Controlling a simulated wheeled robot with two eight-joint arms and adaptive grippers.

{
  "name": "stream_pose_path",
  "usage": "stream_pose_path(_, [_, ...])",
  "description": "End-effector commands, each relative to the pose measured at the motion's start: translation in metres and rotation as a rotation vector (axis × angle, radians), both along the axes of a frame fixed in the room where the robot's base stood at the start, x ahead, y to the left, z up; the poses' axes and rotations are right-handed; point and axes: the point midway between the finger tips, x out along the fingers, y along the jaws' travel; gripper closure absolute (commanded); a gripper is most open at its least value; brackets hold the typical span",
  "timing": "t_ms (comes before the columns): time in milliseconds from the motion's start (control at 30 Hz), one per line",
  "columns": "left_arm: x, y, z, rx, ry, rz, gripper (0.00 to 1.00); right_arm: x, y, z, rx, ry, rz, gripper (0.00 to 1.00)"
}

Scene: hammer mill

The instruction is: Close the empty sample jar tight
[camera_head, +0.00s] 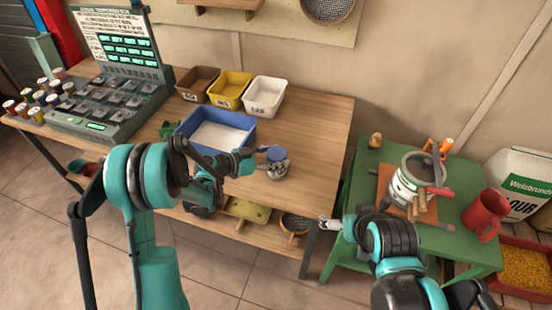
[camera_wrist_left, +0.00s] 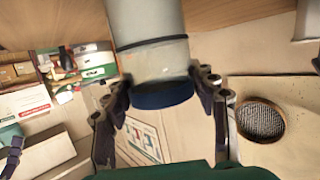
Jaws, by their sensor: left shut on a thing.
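The sample jar (camera_head: 279,171) stands upright on the right part of the wooden table, with a blue lid (camera_head: 277,153) on its top. My left gripper (camera_head: 264,158) reaches it from the left and is shut at the lid. In the left wrist view the scene is upside down: the pale jar (camera_wrist_left: 150,28) comes down from the top edge, and the blue lid (camera_wrist_left: 162,97) sits between the two fingers. Whether the lid is tight cannot be told. My right gripper (camera_head: 326,222) is away from the jar, at the green table's left edge; its jaw opening is too small to tell.
A blue tray (camera_head: 247,132) stands left of the jar, with brown, yellow and white bins (camera_head: 266,95) behind. A sample case (camera_head: 125,75) is at far left. The green table (camera_head: 455,208) holds a mill (camera_head: 410,185) and a red jug (camera_head: 485,212). The wooden table's right end is clear.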

Motion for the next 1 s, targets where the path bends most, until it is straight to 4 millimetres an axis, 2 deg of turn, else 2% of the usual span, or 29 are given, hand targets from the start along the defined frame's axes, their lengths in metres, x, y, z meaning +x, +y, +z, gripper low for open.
stream_pose_path(333, [0.000, 0.000, -0.003, -0.001, 0.000, 0.000, 1.00, 0.000, 0.000, -0.003, 0.000, 0.000, 0.000, 0.00])
stream_pose_path(367, [0.000, 0.000, -0.003, 0.000, 0.000, 0.000, 0.40, 0.000, 0.000, -0.003, 0.000, 0.000, 0.000, 0.00])
stream_pose_path(433, [0.000, 0.000, -0.002, 0.000, 0.000, 0.000, 0.22, 0.000, 0.000, -0.002, 0.000, 0.000, 0.000, 0.00])
stream_pose_path(833, [0.000, 0.000, 0.003, 0.000, 0.000, 0.000, 0.22, 0.000, 0.000, 0.003, 0.000, 0.000, 0.000, 0.00])
stream_pose_path(1000, [-0.011, 0.024, 0.011, 0.000, 0.000, 0.004, 0.22, 0.000, 0.000, 0.010, 0.000, 0.000, 0.000, 0.00])
